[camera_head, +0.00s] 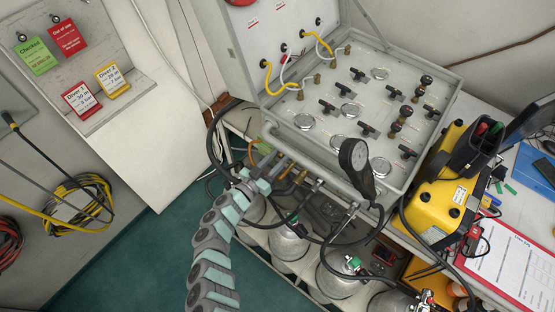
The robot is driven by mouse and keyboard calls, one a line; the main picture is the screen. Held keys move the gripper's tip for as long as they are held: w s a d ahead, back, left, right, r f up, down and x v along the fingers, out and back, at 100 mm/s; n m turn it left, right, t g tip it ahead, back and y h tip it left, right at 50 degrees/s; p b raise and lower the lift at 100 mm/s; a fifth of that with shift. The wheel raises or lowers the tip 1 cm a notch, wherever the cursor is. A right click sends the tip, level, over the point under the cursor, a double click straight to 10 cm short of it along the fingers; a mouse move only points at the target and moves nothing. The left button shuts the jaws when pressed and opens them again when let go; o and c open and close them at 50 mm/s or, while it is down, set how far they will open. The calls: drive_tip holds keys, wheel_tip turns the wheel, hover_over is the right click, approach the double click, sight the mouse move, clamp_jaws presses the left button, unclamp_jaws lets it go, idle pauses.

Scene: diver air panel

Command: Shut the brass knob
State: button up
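My segmented grey and pale-green arm rises from the bottom of the head view. My gripper (272,170) is at the front of the panel case, just below the thick grey pipe (320,162). Small orange-brown parts (286,184) show close beside the gripper. I cannot tell if one of these is the brass knob or if the gripper touches them. On the panel face (335,110), brass fittings (317,79) stand in a row at the left, and dark knobs on brass-coloured stems (405,111) stand at the right. The fingers are too small to read.
Black hoses and grey cylinders (289,243) crowd the space below. A yellow case (446,190) and a clipboard (508,262) lie to the right. Teal floor (165,260) is open at left.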

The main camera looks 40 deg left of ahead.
clamp_jaws()
idle(0.3)
drive_tip(key=shift+d+m+b, duration=0.1)
drive_tip(key=shift+m+b, duration=0.2)
drive_tip(key=shift+m, duration=0.2)
drive_tip(key=m+b, duration=0.9)
drive_tip(key=m, duration=0.3)
drive_tip(key=shift+m+b, duration=0.35)
drive_tip(key=shift+m, duration=0.05)
drive_tip(key=shift+r, duration=0.1)
